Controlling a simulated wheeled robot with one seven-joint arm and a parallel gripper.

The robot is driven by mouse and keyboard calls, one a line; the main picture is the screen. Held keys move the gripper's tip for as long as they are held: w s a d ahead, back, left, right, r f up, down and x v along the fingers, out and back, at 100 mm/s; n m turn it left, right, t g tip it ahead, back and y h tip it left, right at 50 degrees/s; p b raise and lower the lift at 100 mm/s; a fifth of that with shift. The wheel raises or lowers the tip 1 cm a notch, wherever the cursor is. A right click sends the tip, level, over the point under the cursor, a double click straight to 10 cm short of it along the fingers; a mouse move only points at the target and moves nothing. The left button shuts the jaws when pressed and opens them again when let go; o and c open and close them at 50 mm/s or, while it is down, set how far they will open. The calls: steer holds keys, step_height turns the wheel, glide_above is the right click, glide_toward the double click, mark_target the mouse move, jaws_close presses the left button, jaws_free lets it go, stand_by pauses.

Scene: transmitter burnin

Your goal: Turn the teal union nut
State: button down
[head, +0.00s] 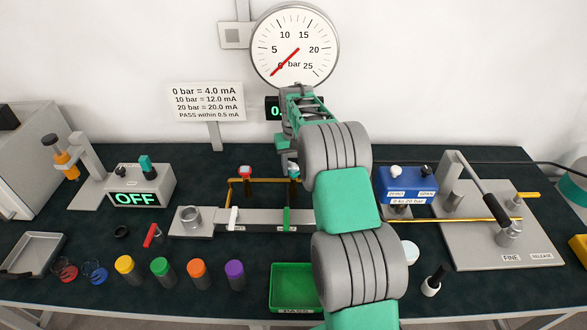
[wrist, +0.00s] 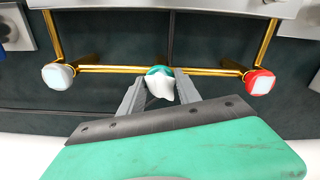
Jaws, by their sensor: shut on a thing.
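The teal union nut (wrist: 158,70) sits midway along the brass pipe (wrist: 110,69) in the wrist view, with a white piece (wrist: 161,88) on its near side. My gripper (wrist: 160,84) has one finger on each side of the nut and is shut on it. In the head view my gripper (head: 291,158) reaches down over the pipe from above; a small teal-and-white part (head: 293,168) shows at its tip. The fingers cover the nut's sides.
A red-capped valve (wrist: 260,82) and a white-capped valve (wrist: 58,75) flank the nut on the pipe. A round gauge (head: 295,46) reads near 0 bar. A grey box (head: 140,186) reads OFF. A green tray (head: 294,307) stands in front.

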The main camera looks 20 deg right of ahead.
mark_target(294, 170)
steer(key=m+b, duration=0.1)
steer(key=m, duration=0.5)
steer(key=shift+m, duration=0.4)
stand_by(0.3)
steer(key=c, duration=0.9)
jaws_free()
steer(key=shift+o, duration=0.2)
steer(key=shift+r, duration=0.1)
step_height(294, 170, up, 7)
steer(key=shift+f+b, duration=0.1)
steer(key=shift+b, duration=0.55)
steer(key=shift+r, duration=0.45)
